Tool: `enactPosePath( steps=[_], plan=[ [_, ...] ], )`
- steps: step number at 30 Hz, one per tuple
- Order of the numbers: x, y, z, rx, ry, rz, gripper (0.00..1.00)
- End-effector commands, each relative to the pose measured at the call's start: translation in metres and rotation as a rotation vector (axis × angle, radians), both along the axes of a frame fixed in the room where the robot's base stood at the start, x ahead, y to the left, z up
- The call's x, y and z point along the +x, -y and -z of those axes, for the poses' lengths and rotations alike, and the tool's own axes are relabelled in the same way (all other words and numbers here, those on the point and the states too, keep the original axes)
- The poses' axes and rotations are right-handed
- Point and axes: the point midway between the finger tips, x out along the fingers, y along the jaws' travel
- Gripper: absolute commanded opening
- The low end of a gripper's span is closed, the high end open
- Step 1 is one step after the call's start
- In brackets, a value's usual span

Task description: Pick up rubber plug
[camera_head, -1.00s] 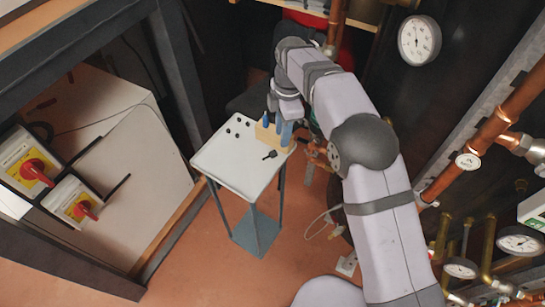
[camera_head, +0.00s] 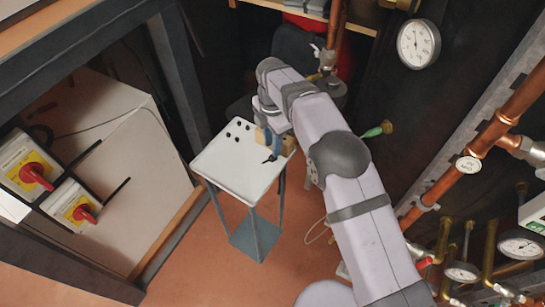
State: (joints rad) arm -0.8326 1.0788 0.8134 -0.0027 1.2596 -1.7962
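A small white-topped table (camera_head: 228,174) stands on the floor at the middle. Several small black round pieces (camera_head: 236,138), which look like rubber plugs, lie apart on its far left part. A larger black piece (camera_head: 270,159) lies near the right edge; I cannot tell whether it is a plug or a tool. My gripper (camera_head: 273,154) points down over the table's right side, with its bluish fingers right at this larger black piece. Whether the fingers touch it or are closed on it is too small to tell. A tan block (camera_head: 287,145) is partly hidden behind the gripper.
Copper pipes (camera_head: 501,121) and gauges (camera_head: 419,44) line the right wall. Two panels with red switches (camera_head: 36,172) stand at the left beside a dark frame (camera_head: 178,75). The table's front left part is clear.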

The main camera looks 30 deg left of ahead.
Motion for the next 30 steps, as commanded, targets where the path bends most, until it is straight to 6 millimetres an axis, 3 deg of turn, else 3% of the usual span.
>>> enactPosePath(
  steps=[9, 20, 24, 30],
  plan=[
    [-0.004, 0.002, 0.038, -0.002, -0.002, 0.000, 0.28],
    [-0.003, 0.002, 0.046, 0.000, 0.000, 0.000, 0.28],
    [-0.003, 0.002, 0.046, 0.000, 0.000, 0.000, 0.00],
    [-0.003, 0.002, 0.046, 0.000, 0.000, 0.000, 0.00]
  ],
)
